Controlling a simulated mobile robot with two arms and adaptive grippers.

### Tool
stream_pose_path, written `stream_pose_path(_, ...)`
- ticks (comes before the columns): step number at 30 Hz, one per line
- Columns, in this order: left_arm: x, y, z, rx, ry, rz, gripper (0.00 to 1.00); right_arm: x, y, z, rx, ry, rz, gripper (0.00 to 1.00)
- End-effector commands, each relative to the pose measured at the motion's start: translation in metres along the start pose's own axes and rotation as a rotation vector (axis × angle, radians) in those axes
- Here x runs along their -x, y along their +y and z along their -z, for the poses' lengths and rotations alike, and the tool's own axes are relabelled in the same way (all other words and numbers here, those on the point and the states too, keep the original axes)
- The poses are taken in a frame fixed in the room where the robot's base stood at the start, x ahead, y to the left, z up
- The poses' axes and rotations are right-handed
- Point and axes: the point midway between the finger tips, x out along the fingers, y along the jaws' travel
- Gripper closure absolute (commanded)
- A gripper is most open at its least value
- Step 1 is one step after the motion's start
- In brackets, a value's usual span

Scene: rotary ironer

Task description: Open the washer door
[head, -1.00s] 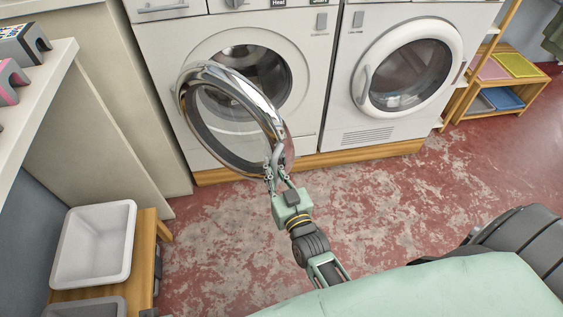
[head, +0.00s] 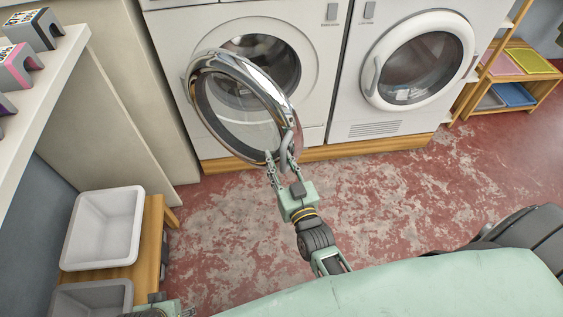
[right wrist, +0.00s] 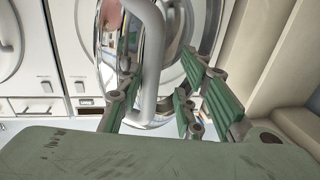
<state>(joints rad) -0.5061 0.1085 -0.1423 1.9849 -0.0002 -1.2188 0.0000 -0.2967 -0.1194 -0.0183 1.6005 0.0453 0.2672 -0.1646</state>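The left washer (head: 308,112) has its round chrome-rimmed door (head: 206,108) swung well out from the drum opening (head: 283,62). The door's grey handle (head: 286,147) is on the near, right part of the rim; it is a pale upright bar in the right wrist view (right wrist: 150,70). My right gripper (head: 277,160) is at the handle. Its fingers are spread, one on each side of the bar, with visible gaps in the right wrist view (right wrist: 158,104). Part of my left gripper (head: 150,309) shows at the bottom edge; its fingertips cannot be made out.
A second front loader (head: 385,122) with a shut white-rimmed door stands at the right. A wooden bench (head: 151,240) with a white basin (head: 105,228) is at the left, below a white shelf (head: 50,95). The red floor (head: 235,225) before the machines is clear.

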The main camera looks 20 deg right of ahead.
Motion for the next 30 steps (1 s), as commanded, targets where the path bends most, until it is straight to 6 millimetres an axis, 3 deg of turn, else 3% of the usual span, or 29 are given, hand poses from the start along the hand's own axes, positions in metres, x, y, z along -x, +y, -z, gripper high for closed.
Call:
stream_pose_path(7, 0.001, -0.002, 0.002, 0.001, 0.003, 0.002, 0.47, 0.01, -0.001, 0.0, -0.001, -0.001, 0.001, 0.67)
stream_pose_path(21, 0.001, -0.001, 0.001, 0.0, 0.002, 0.001, 0.47, 0.102, 0.0, -0.001, 0.0, -0.004, 0.0, 0.67)
stream_pose_path(30, 0.0, -0.001, 0.001, 0.0, 0.001, 0.001, 0.47, 0.121, 0.001, 0.0, 0.0, 0.0, -0.001, 0.67)
